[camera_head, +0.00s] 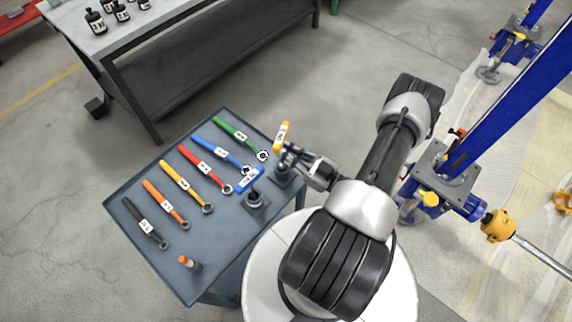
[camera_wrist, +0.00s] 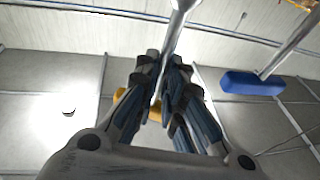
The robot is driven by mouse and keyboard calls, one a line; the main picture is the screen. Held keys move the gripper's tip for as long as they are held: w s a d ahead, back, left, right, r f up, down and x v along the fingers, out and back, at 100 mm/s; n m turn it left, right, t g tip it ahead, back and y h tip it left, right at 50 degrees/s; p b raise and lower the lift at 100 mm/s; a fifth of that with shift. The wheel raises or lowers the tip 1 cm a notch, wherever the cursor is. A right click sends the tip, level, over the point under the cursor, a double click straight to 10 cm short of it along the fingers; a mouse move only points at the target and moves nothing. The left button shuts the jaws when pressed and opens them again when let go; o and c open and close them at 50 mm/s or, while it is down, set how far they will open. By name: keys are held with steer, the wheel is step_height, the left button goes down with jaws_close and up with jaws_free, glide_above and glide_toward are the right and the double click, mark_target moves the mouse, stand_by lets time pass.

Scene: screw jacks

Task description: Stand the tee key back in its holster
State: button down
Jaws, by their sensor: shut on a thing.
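The tee key with a yellow handle (camera_head: 282,136) stands roughly upright at the table's right corner. My gripper (camera_head: 298,160) is shut on its metal shaft below the handle. In the wrist view the gripper (camera_wrist: 163,100) closes around the bright shaft (camera_wrist: 174,30), and the yellow handle (camera_wrist: 124,95) is partly hidden behind the fingers. A dark holster block (camera_head: 281,176) sits under the key. I cannot tell whether the shaft's lower end is inside it. A second tee key with a blue handle (camera_head: 249,179) stands in a nearby holster (camera_head: 255,206); its handle shows in the wrist view (camera_wrist: 250,83).
Several coloured wrenches lie in a row on the grey table (camera_head: 130,187). A small orange-topped item (camera_head: 188,262) stands near the front edge. A workbench with dark bottles (camera_head: 95,20) is behind. A blue screw jack (camera_head: 440,180) stands on the right.

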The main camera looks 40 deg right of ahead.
steer(key=shift+f+b, duration=0.85)
steer(key=shift+f, duration=1.95)
steer(key=shift+f, duration=0.1)
steer(key=c, duration=1.7)
jaws_free()
steer(key=shift+r, duration=0.2)
steer(key=p+v, duration=0.1)
steer(key=v, duration=1.1)
